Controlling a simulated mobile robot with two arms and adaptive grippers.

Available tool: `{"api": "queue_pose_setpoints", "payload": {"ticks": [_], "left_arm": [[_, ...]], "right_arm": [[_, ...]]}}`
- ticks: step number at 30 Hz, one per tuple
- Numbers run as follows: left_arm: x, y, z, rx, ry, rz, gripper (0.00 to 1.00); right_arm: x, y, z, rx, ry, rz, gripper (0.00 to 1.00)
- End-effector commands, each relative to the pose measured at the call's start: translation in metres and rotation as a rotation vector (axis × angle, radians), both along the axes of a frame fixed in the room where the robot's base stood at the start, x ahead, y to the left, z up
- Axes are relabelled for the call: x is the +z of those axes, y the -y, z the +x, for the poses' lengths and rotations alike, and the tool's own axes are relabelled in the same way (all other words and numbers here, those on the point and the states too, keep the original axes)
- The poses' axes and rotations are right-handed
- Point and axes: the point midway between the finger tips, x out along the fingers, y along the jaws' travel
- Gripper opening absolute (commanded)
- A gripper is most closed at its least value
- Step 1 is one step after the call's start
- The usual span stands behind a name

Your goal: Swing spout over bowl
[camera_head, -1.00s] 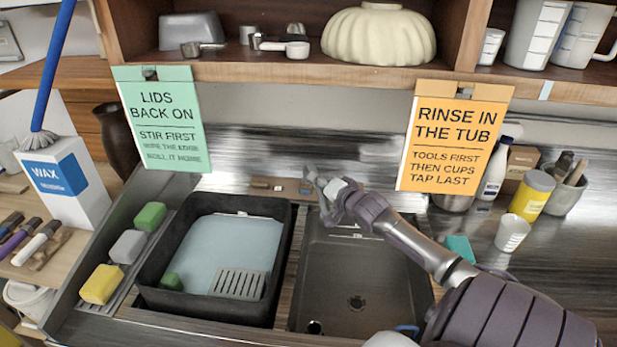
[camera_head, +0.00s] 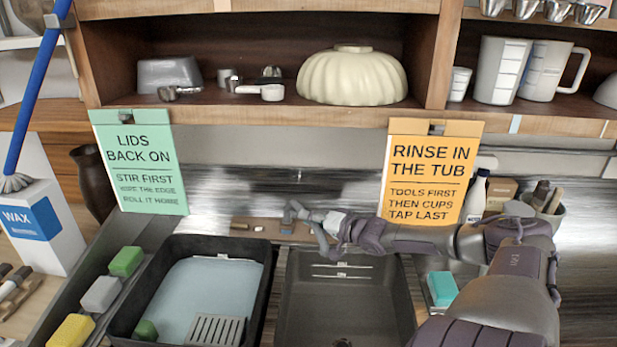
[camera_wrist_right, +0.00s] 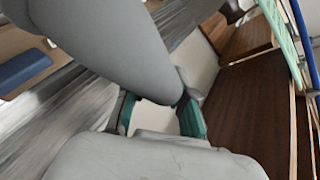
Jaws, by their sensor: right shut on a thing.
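My right gripper (camera_head: 322,232) reaches in from the right, at the back of the sink, and is shut on the spout. The spout is grey and slim and mostly hidden by the fingers, so its direction is hard to tell. The sink bowl (camera_head: 290,320) is a dark grey basin below the gripper. In the right wrist view, the right gripper (camera_wrist_right: 160,118) shows teal pads beside a large grey curved part, which I cannot identify for certain. My left gripper is not in view.
A black tub (camera_head: 262,290) with pale blue water stands left of the sink. A green sign (camera_head: 140,165) and an orange sign (camera_head: 432,165) hang from the shelf (camera_head: 260,112) above. Sponges (camera_head: 100,295) lie at the left; a teal block (camera_head: 442,288) lies right of the sink.

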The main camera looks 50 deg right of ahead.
Motion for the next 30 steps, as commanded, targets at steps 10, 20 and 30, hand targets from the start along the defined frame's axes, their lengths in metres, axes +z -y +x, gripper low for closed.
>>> {"api": "queue_pose_setpoints", "payload": {"ticks": [10, 20, 30], "left_arm": [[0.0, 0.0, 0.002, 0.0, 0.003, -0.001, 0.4], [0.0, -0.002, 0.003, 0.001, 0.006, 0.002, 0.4], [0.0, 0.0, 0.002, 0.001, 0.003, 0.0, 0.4]], "right_arm": [[-0.001, -0.001, 0.0, 0.0, -0.003, 0.001, 0.49], [-0.001, -0.001, -0.002, 0.0, -0.002, 0.0, 0.49], [0.001, -0.001, -0.023, 0.0, -0.008, 0.001, 0.49]]}}
